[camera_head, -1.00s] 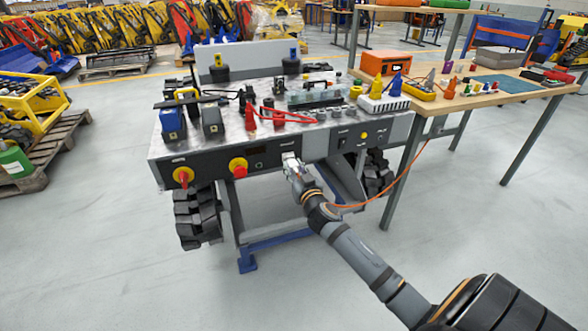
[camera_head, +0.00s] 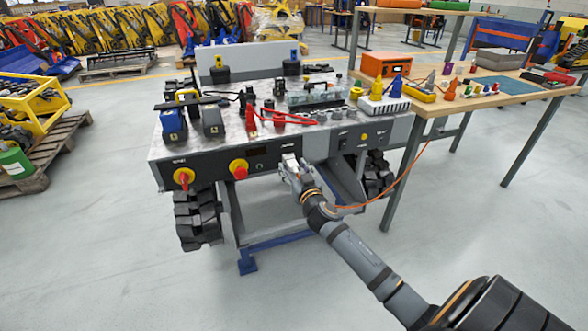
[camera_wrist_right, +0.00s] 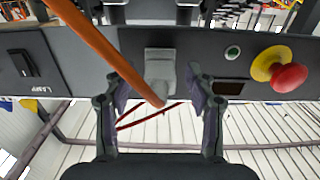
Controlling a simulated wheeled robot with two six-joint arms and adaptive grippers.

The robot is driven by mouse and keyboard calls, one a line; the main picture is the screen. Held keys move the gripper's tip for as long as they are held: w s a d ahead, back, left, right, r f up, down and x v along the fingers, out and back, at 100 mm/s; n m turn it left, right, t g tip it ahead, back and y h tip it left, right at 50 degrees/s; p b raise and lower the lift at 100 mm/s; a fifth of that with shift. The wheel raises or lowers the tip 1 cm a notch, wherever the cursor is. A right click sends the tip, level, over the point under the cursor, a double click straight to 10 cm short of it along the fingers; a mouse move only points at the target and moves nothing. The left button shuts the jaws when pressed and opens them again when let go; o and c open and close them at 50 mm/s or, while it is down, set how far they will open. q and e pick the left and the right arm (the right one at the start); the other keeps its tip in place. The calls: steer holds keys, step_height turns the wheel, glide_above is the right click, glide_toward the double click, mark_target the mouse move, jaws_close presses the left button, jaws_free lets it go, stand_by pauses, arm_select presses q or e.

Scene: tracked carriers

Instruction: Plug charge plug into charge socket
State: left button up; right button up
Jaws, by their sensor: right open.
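The grey charge plug (camera_wrist_right: 160,88) with its orange cable (camera_wrist_right: 105,50) is at the front panel of the carrier in the right wrist view. It meets a light grey block there, which looks like the charge socket (camera_wrist_right: 160,58). How deep the plug sits cannot be told. In the head view the plug and socket show as a small pale patch (camera_head: 289,160). My right gripper (camera_head: 293,174) is open just in front of the panel. Its two fingers (camera_wrist_right: 158,88) stand apart, one on each side of the plug, with gaps visible. My left gripper is not in view.
The carrier's panel has a red emergency knob (camera_head: 238,168) and a red rotary switch (camera_head: 183,176) left of the socket. The orange cable runs right towards a wooden table (camera_head: 450,105) with an orange box (camera_head: 385,62). Floor in front is clear.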

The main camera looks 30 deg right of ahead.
steer(key=v, duration=1.2)
